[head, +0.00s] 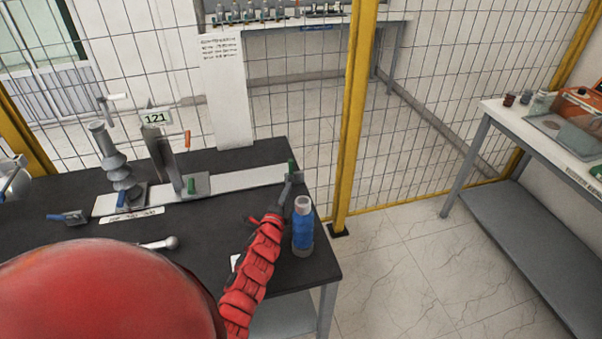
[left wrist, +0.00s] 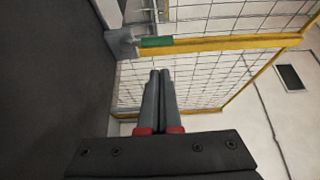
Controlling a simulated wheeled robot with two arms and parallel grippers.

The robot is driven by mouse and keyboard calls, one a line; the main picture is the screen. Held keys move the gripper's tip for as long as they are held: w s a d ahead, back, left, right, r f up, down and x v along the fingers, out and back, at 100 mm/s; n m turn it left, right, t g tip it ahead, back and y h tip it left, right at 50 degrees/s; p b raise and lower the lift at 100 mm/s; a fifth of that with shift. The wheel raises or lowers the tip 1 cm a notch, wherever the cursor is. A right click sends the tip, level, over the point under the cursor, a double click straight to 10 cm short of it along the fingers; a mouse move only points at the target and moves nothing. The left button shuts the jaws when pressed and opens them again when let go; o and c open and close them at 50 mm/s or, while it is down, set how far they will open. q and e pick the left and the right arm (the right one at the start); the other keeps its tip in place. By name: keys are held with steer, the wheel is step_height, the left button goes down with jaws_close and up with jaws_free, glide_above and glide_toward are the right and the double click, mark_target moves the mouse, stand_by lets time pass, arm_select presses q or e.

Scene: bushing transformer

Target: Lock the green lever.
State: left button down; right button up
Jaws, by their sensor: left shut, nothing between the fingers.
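The green lever (head: 291,166) stands roughly upright at the right end of the white rail (head: 235,181) on the black table. In the left wrist view the green lever (left wrist: 156,42) shows beside a grey block (left wrist: 121,43), just past my fingertips. My left gripper (head: 287,188), on its red ridged arm, is close below the green lever in the head view. In the left wrist view its two grey fingers (left wrist: 160,74) are together with nothing between them. A gap shows between fingertips and lever; I cannot tell the depth. My right gripper is in neither view.
A blue bottle (head: 303,227) stands close right of my left arm, near the table edge. A grey ribbed bushing (head: 113,160) and an orange-handled clamp (head: 170,150) stand left. The yellow fence post (head: 355,110) rises behind the table. A bench (head: 500,120) is at right.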

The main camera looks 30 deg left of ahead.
mark_target(291, 171)
arm_select(q)
steer(key=shift+r, duration=0.15)
steer(key=p+x, duration=0.3)
steer(key=x, duration=0.7)
stand_by(0.4)
steer(key=shift+s, duration=0.1)
